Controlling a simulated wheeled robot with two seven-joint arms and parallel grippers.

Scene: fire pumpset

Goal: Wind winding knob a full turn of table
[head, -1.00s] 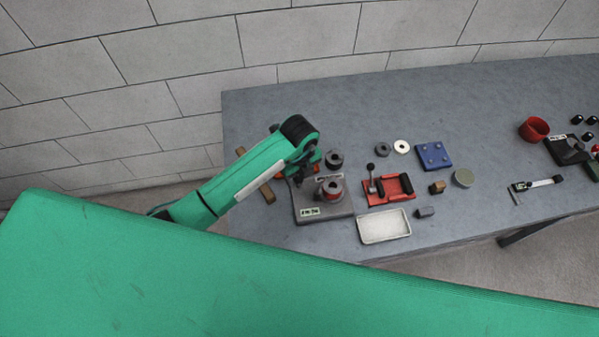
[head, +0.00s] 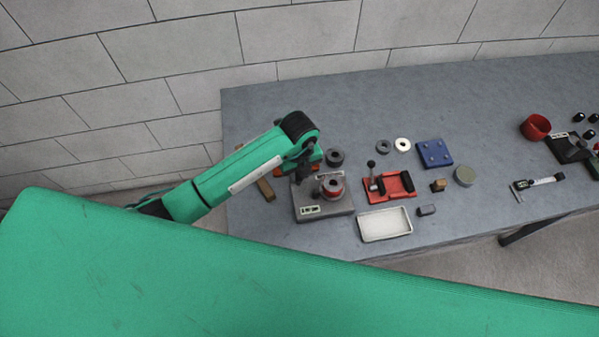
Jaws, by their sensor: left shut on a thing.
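The winding device is a grey block (head: 335,208) with a white label, near the left end of the table (head: 480,110). A red and grey spool (head: 332,186) sits on top of it. My left gripper (head: 299,177) points down at the block's back left corner, left of the spool. It is shut on a small part there, which I take to be the winding knob. The knob itself is hidden by the gripper and too small to make out. My right gripper is not in view.
A dark ring (head: 335,157) stands close behind the spool. A red fixture with a lever (head: 395,186) and a white tray (head: 385,224) are to the right. The table's back strip is clear.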

